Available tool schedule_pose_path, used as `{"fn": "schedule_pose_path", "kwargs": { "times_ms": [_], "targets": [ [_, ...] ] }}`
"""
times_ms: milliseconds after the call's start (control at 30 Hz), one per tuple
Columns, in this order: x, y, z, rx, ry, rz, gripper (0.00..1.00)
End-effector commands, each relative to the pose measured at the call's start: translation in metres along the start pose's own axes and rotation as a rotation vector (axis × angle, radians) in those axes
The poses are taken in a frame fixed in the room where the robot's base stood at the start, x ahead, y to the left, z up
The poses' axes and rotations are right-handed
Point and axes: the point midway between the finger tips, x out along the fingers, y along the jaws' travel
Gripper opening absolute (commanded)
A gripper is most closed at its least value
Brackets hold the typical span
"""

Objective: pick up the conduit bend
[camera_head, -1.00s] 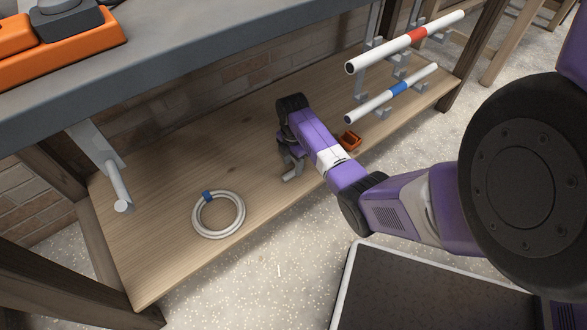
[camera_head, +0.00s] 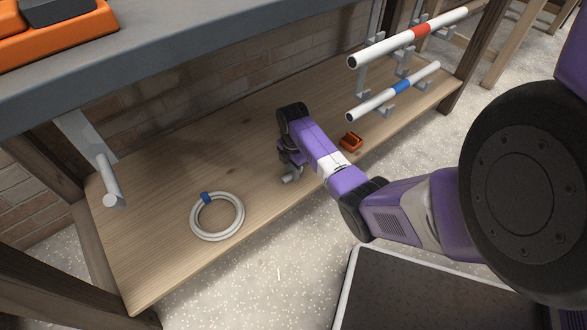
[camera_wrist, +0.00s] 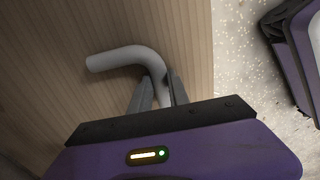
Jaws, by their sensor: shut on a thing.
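The conduit bend (camera_wrist: 125,56) is a smooth grey tube with a curved elbow, seen in the wrist view over the wooden shelf. One leg points left and the other runs down between the fingers of my gripper (camera_wrist: 160,88). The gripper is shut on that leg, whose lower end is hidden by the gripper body. In the head view the bend (camera_head: 291,179) shows as a small grey piece at the gripper, low over the lower shelf (camera_head: 160,240). I cannot tell whether it still touches the wood.
A coiled white hose (camera_head: 217,234) with a blue band lies left on the shelf. The grey worktop (camera_head: 180,75) overhangs the shelf.

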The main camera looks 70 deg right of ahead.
Motion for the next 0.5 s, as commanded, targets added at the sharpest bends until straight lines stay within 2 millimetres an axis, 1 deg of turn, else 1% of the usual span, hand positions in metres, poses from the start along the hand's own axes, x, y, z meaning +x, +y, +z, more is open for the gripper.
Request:
{"fn": "schedule_pose_path", "kwargs": {
  "times_ms": [167, 267, 367, 467, 500],
  "targets": [
    [-0.006, 0.0, 0.0, 0.0, 0.0, 0.0, 0.0],
    [-0.015, 0.0, 0.0, 0.0, 0.0, 0.0, 0.0],
    [-0.032, 0.001, 0.0, -0.001, 0.0, 0.002, 0.0],
    [-0.053, 0.001, 0.0, 0.0, 0.0, 0.003, 0.0],
    [-0.065, 0.001, 0.0, 0.0, 0.0, 0.002, 0.0]
  ]
}}
